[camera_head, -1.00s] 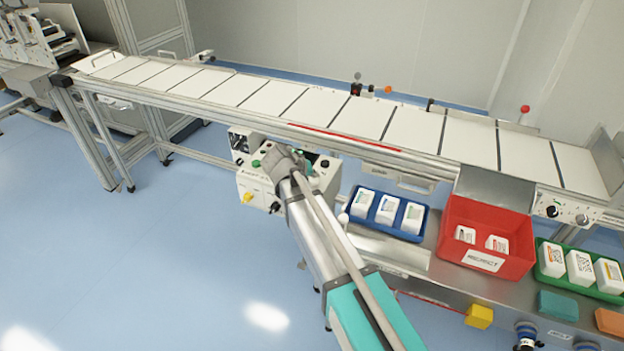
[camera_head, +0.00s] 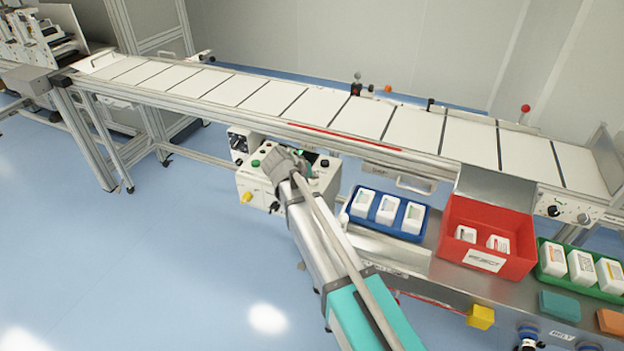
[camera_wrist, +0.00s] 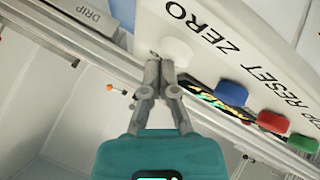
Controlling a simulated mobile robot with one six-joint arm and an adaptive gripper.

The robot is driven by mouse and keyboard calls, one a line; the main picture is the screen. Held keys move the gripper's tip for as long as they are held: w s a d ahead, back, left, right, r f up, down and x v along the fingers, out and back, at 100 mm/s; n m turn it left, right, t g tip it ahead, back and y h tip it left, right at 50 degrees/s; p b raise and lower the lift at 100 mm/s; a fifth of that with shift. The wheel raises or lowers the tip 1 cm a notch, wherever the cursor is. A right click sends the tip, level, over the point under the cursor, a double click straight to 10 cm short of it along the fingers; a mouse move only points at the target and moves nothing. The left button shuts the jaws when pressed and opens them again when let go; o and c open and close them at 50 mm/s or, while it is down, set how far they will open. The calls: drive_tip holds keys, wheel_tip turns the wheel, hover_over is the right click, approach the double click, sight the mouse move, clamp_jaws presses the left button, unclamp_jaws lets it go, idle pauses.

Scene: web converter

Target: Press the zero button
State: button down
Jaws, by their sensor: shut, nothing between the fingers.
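The white button (camera_wrist: 177,51) is on the pale control panel in the wrist view, beside the printed word ZERO (camera_wrist: 204,27). My gripper (camera_wrist: 157,58) is shut and empty. Its fingertips appear right at the button's left and lower edge in the picture, overlapping it slightly; I cannot tell whether they touch it. In the head view my arm reaches to the white control box (camera_head: 258,186) under the conveyor, and my wrist hides part of the box's top. The zero button cannot be made out there.
A blue button (camera_wrist: 231,93), a red button (camera_wrist: 272,121) and a green button (camera_wrist: 303,143) line the same panel. The conveyor (camera_head: 255,97) runs above and behind the box. A blue tray (camera_head: 402,233) and a red reject bin (camera_head: 520,262) stand to the right. Floor at left is clear.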

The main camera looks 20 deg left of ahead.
sight(314, 181)
drive_tip(key=shift+f, duration=0.2)
drive_tip(key=shift+r, duration=0.1)
idle(0.4)
drive_tip(key=shift+r+p, duration=0.9)
drive_tip(key=shift+r, duration=0.05)
drive_tip(key=shift+r, duration=0.15)
drive_tip(key=shift+r+p, duration=2.4)
drive_tip(key=shift+p, duration=0.15)
drive_tip(key=shift+d, duration=0.1)
